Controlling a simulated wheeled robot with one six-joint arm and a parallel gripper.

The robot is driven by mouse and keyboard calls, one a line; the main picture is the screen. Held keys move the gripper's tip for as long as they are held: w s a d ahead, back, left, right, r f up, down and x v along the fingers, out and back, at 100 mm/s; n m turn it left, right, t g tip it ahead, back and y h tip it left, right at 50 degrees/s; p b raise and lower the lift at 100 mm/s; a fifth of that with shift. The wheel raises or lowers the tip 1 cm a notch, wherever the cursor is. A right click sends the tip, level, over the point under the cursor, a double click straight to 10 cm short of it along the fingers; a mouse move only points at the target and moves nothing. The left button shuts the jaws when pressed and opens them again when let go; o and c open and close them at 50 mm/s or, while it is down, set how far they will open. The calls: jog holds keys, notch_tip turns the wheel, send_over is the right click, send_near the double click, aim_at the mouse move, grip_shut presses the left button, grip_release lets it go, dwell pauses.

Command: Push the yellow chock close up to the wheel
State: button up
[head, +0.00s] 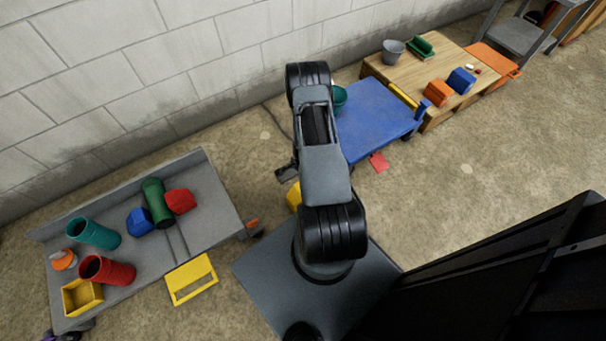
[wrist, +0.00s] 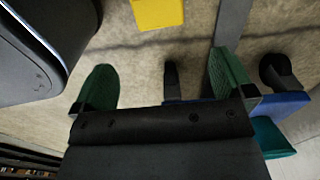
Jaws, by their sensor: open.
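The yellow chock (wrist: 157,12) lies on the floor at the top edge of the wrist view, partly cut off. In the head view a piece of yellow, likely the same chock (head: 293,197), shows beside my arm, mostly hidden by it. A dark wheel (wrist: 172,80) stands under the edge of the blue cart (head: 375,115) in the wrist view, apart from the chock. My gripper (wrist: 160,62) is open and empty, its green-padded fingers on either side of the wheel in that picture. In the head view my arm hides most of the gripper.
A second dark wheel (wrist: 278,70) and a teal container (wrist: 270,140) show in the wrist view. A grey cart (head: 215,205) with several objects stands left. A wooden table (head: 450,65) stands at the back right. A red piece (head: 379,162) lies on the floor. Right of it the floor is clear.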

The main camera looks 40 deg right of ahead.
aim_at(294, 197)
notch_tip(294, 197, down, 14)
jog(key=b, duration=0.5)
jog(key=shift+r, duration=0.1)
jog(key=shift+c, duration=0.2)
jog(key=c, duration=1.1)
jog(key=shift+d, duration=0.1)
